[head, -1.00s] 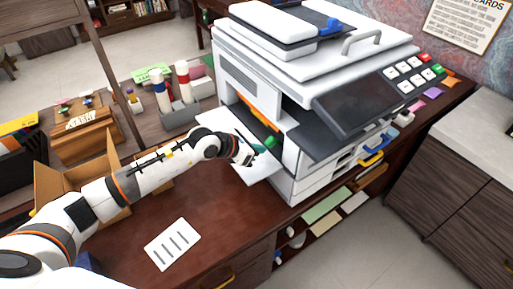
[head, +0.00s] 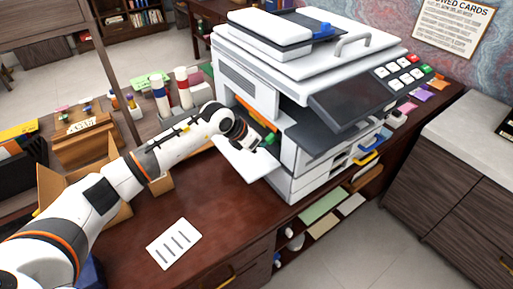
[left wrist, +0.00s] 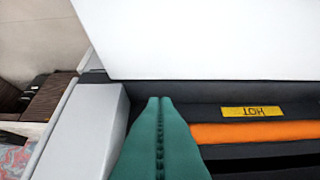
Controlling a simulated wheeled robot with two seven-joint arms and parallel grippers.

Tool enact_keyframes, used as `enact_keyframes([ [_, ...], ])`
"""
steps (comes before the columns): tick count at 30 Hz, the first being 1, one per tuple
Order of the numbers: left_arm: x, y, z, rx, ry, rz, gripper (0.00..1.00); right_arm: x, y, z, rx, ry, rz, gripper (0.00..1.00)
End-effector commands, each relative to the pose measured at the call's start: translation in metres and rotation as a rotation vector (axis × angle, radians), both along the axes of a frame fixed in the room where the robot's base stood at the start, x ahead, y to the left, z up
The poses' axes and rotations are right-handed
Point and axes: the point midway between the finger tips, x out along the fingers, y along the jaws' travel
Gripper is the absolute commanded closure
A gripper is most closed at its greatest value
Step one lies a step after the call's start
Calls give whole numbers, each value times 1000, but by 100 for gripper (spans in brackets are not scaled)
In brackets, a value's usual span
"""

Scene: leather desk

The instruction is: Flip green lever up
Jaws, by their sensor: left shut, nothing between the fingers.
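The green lever (head: 270,139) shows as a small green piece in the open side of the white printer (head: 250,82), beside an orange bar (head: 254,112). My left gripper (head: 260,147) is at this opening, right by the lever. Whether it touches the lever cannot be told. In the left wrist view its teal fingers (left wrist: 158,140) are pressed together with nothing between them. They point into a dark recess with the orange bar (left wrist: 250,132) to their right. The lever cannot be made out in that view. My right gripper is out of view.
A white side tray (head: 243,165) sticks out below the opening. A yellow HOT label (left wrist: 253,112) lies above the orange bar in the wrist view. A lined paper (head: 174,243) lies on the desk. Bottles in a grey holder (head: 200,93) stand left of the printer.

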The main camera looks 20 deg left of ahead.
Motion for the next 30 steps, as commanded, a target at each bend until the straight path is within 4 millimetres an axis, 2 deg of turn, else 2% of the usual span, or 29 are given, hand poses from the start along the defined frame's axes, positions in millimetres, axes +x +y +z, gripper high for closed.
enact_keyframes([
  [1, 5, -2, 7, 21, 22, 0, 100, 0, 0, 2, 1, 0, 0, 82],
  [7, 13, -8, 18, 119, 149, 1, 100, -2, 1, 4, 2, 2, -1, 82],
  [15, 23, -16, 26, 230, 291, 2, 100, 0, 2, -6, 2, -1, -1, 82],
  [30, 29, -21, 32, 228, 293, 1, 100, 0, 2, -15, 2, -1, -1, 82],
])
